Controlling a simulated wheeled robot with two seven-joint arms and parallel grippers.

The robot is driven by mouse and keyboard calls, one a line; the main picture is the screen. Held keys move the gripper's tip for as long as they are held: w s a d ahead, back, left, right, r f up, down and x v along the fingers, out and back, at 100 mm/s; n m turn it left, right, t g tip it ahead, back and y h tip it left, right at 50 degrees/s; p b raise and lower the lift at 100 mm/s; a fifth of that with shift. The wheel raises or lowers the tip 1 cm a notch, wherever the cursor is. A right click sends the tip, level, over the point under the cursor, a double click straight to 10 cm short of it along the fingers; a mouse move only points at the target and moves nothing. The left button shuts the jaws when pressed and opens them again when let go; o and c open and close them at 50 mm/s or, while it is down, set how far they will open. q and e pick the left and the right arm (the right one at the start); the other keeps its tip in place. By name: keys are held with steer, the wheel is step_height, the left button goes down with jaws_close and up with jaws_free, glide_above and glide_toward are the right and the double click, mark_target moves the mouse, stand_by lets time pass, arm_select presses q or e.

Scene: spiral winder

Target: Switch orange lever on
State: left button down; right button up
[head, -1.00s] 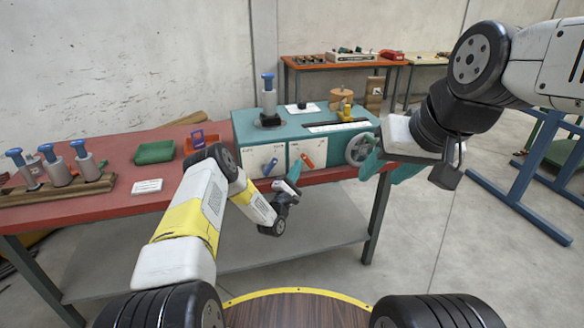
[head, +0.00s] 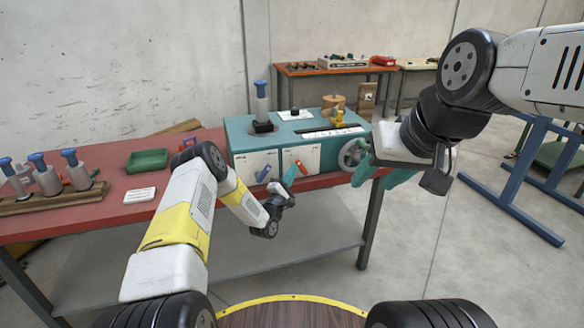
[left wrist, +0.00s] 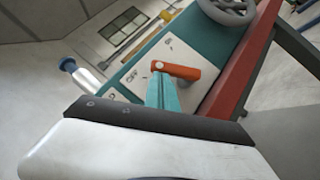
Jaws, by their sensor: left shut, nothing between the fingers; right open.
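The orange lever (head: 302,168) sits on a white plate on the front of the teal machine (head: 250,139). In the left wrist view the lever (left wrist: 178,71) points right from its pivot, with small markings on the plate. My left gripper (head: 289,176) is shut and empty, in front of that plate. In the left wrist view its teal fingertips (left wrist: 163,84) are right at the lever's lower edge; I cannot tell if they touch. My right gripper (head: 382,174) is open and empty, near the handwheel at the machine's right side.
A blue lever (head: 263,173) sits on the white plate to the left. The handwheel (head: 352,154) is right of the orange lever. The red table (head: 110,204) holds a green tray (head: 147,161) and a wooden rack (head: 50,198) of blue-topped cylinders.

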mark_target(298, 164)
arm_select(q)
steer(key=r+m+g, duration=0.1)
steer(key=m, duration=0.1)
steer(key=d+r+m+g, duration=0.1)
steer(key=g, duration=0.1)
steer(key=d+r+m+g, duration=0.1)
steer(key=m, duration=0.1)
steer(key=shift+w+d+r+m+g+y, duration=0.1)
steer(key=shift+w+d+m+g+y, duration=0.05)
steer(key=shift+w+m+g+y, duration=0.2)
steer(key=d+m+g, duration=0.1)
steer(key=d+m+y, duration=0.1)
steer(key=w+d+m+g+y, duration=0.1)
steer(key=shift+r+g+y, duration=0.25)
steer(key=shift+r+g, duration=0.1)
steer(key=shift+d+r, duration=0.1)
steer(key=shift+d, duration=0.15)
stand_by(0.3)
